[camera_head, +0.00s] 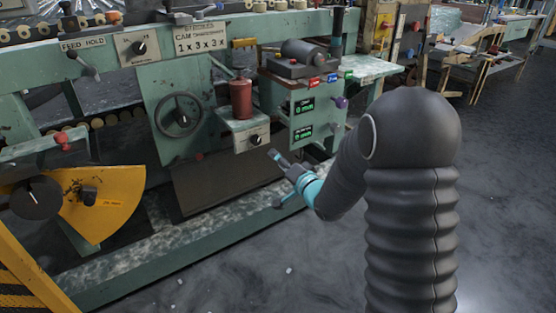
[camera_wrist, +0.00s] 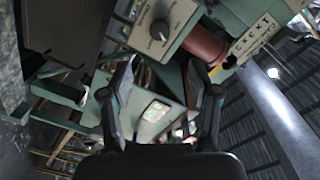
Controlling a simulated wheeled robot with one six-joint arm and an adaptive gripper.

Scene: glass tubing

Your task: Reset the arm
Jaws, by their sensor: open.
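My gripper (camera_head: 276,157) is at the end of my dark, ribbed arm in the head view, in front of the green machine. In the wrist view my gripper (camera_wrist: 165,95) shows two dark fingers spread apart, with nothing between them. The green machine (camera_head: 170,88) fills the left and middle of the head view. A small shelf with a dark knob (camera_head: 254,140) is just above and left of my gripper, and a dark red cylinder (camera_head: 241,98) stands on it. The knob (camera_wrist: 160,31) and the cylinder (camera_wrist: 204,46) also show in the wrist view.
A control box (camera_head: 305,110) with small green displays is above my gripper. A yellow sector plate (camera_head: 103,200) is at the left, near a yellow-black striped guard (camera_head: 22,275). A low green base rail (camera_head: 190,240) runs along the floor. Open floor (camera_head: 495,190) lies at the right.

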